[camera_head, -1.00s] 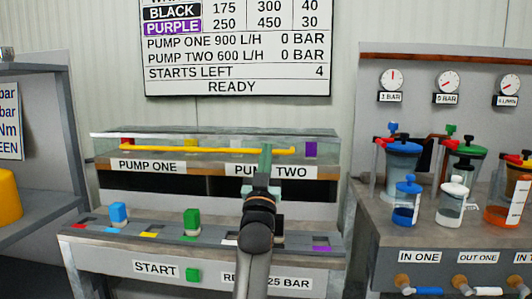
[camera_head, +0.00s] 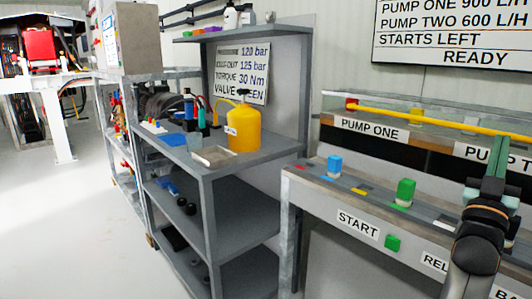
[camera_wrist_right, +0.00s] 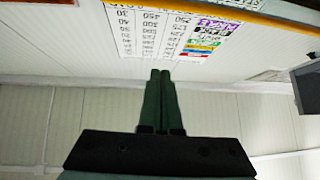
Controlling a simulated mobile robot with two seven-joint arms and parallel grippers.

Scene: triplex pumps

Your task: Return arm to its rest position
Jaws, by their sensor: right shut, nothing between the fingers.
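My right arm comes up from the bottom right of the head view. Its green-fingered gripper (camera_head: 497,165) is in front of the pump bench, by the partly hidden PUMP TWO label (camera_head: 480,152). In the right wrist view the two fingers (camera_wrist_right: 160,80) lie together, with nothing between them. That view shows the wall and the price-like board (camera_wrist_right: 150,32) upside down beyond the fingertips. My left gripper is in neither current view.
The pump bench has a yellow bar (camera_head: 430,120), a blue block (camera_head: 334,166) and a green block (camera_head: 405,191). Left of it stands a grey shelf unit (camera_head: 245,160) with a yellow can (camera_head: 243,130) and a tray (camera_head: 214,156). Open floor (camera_head: 70,220) lies at the far left.

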